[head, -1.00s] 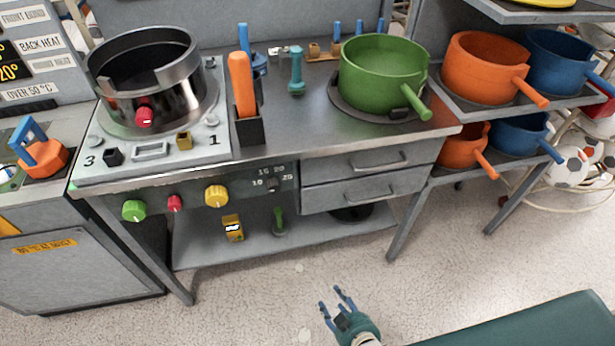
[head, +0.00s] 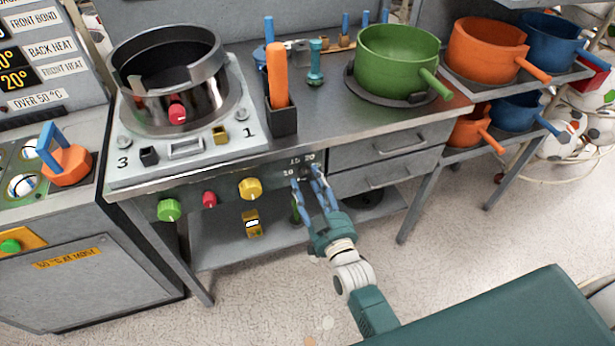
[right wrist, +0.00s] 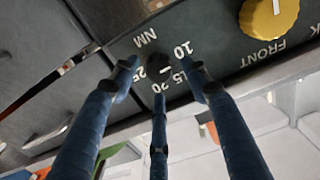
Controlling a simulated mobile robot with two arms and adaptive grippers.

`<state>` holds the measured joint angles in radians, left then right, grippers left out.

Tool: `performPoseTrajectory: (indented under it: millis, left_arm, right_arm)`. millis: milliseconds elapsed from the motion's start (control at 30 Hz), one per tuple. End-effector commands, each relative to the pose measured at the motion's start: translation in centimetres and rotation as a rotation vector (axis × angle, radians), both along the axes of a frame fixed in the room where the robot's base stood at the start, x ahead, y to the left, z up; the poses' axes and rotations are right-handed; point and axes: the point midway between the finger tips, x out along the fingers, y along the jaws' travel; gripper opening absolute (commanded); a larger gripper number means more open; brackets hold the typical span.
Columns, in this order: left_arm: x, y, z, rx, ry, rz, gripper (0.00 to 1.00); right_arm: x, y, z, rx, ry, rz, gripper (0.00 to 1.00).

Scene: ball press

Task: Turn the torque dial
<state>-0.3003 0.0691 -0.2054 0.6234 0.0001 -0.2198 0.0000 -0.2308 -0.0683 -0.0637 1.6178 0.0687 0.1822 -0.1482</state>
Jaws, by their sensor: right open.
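The torque dial (head: 305,171) is a small dark knob on the dark front panel below the worktop. It is ringed by white numbers 10, 15, 20 and 25. In the right wrist view the dial (right wrist: 161,75) shows a short white pointer line and an "NM" label nearby. My right gripper (head: 306,179) has blue fingers, spread open, close in front of the dial. In the right wrist view its fingertips (right wrist: 160,72) surround the dial's outline; whether they touch it I cannot tell. My left gripper is not in view.
A yellow knob (head: 250,188), a red knob (head: 209,199) and a green knob (head: 169,210) sit left of the dial on the panel. Drawers (head: 390,147) are to its right. The worktop edge runs just above. Open floor (head: 255,300) lies in front.

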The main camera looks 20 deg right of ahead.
Motion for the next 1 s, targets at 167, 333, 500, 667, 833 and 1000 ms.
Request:
performPoseTrajectory:
  millis: [167, 333, 500, 667, 833, 1000]
  left_arm:
    - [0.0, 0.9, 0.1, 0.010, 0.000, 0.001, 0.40]
    - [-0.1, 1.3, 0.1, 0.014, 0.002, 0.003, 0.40]
    - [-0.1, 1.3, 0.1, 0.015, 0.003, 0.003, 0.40]
    - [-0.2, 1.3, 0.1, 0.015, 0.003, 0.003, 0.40]
    - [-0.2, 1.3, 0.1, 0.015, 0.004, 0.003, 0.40]
    - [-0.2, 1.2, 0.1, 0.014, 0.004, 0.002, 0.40]
  right_arm:
    - [1.8, 0.1, 0.0, 0.000, 0.000, 0.000, 0.46]
    - [2.2, 0.1, -0.1, 0.000, 0.001, 0.000, 0.46]
    - [2.2, 0.1, -0.1, 0.000, 0.001, 0.000, 0.46]
    - [2.2, 0.1, -0.1, 0.000, 0.001, 0.000, 0.16]
    - [2.2, 0.1, 0.0, 0.000, -0.001, 0.000, 0.02]
    - [2.2, 0.1, 0.1, 0.015, -0.002, 0.000, 0.02]
